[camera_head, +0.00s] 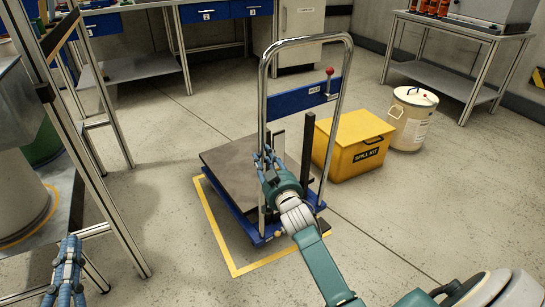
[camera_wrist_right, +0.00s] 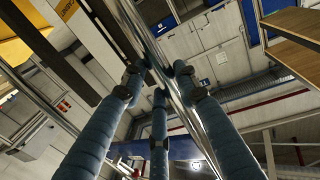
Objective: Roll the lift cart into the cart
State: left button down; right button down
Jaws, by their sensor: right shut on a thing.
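The lift cart has a dark grey platform (camera_head: 232,160), a blue base and a tall chrome handle (camera_head: 302,42). It stands inside a yellow floor outline. A blue crossbar with a red-knobbed lever (camera_head: 329,72) spans the handle. My right gripper (camera_head: 268,160) is shut on the left upright of the handle. In the right wrist view, the chrome tube (camera_wrist_right: 172,75) runs between the blue fingers. My left gripper (camera_head: 69,258) is at the lower left, far from the lift cart. Its finger opening is unclear. I cannot pick out a second cart.
A yellow spill kit box (camera_head: 352,145) stands close right of the lift cart, with a white drum (camera_head: 411,118) behind it. A metal frame (camera_head: 85,140) and a large drum (camera_head: 22,170) stand at left. Workbenches (camera_head: 140,68) line the back. Floor in front is clear.

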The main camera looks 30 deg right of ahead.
jog(key=shift+w+d+r, duration=0.2)
jog(key=shift+r, duration=0.4)
jog(key=c, duration=1.5)
grip_release()
jog(key=shift+w, duration=0.1)
jog(key=shift+o, duration=1.4)
jog(key=shift+d+f, duration=0.1)
jog(key=shift+f, duration=0.25)
jog(key=shift+d, duration=0.1)
jog(key=v, duration=1.2)
